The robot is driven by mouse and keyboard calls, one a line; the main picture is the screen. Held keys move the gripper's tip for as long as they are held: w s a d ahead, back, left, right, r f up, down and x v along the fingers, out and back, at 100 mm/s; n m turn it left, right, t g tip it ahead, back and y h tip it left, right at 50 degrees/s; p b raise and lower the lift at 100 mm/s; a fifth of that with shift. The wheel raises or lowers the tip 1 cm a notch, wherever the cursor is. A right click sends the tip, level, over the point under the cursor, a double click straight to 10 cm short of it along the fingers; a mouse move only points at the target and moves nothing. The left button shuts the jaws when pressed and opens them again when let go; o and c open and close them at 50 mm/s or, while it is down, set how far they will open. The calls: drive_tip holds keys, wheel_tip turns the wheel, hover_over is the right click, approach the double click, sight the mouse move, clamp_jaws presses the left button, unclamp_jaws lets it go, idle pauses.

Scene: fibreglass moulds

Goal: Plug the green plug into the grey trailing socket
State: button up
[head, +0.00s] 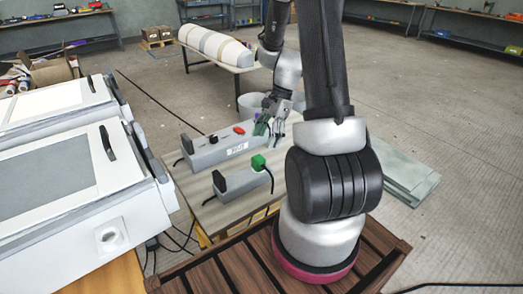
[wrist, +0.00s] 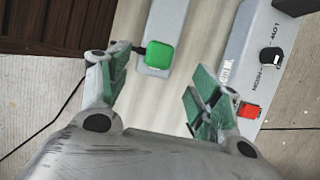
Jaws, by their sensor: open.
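The green plug (head: 258,162) is a small bright green block at the right end of the smaller grey box (head: 237,184), on the bench. A dark cord comes from its side. I cannot tell whether it is seated in the box or only rests on it, nor whether this box is the grey trailing socket. In the wrist view the plug (wrist: 160,55) shows ahead of my gripper (wrist: 157,97), roughly between the lines of the fingers and apart from them. My gripper (head: 270,128) is open and empty, over the right end of the larger grey box.
The larger grey box (head: 212,152) has a black handle, a knob and a red switch (head: 239,130). Cables hang beside the wooden bench (head: 215,215). Bare benchtop lies between the two boxes.

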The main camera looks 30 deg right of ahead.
drive_tip(key=shift+v, duration=1.65)
drive_tip(key=s+a+r+n+t+h, duration=0.2)
drive_tip(key=s+a+r+n, duration=0.1)
drive_tip(key=s+r+n, duration=0.5)
drive_tip(key=s+a+r+n+t+h, duration=0.2)
drive_tip(key=s+a+r+n, duration=0.2)
drive_tip(key=s+r+n, duration=0.4)
wheel_tip(320, 180, up, 5)
drive_tip(key=shift+s+a+r+n+t+h, duration=0.15)
drive_tip(key=shift+s+a+n+t+h, duration=0.2)
drive_tip(key=shift+n, duration=0.45)
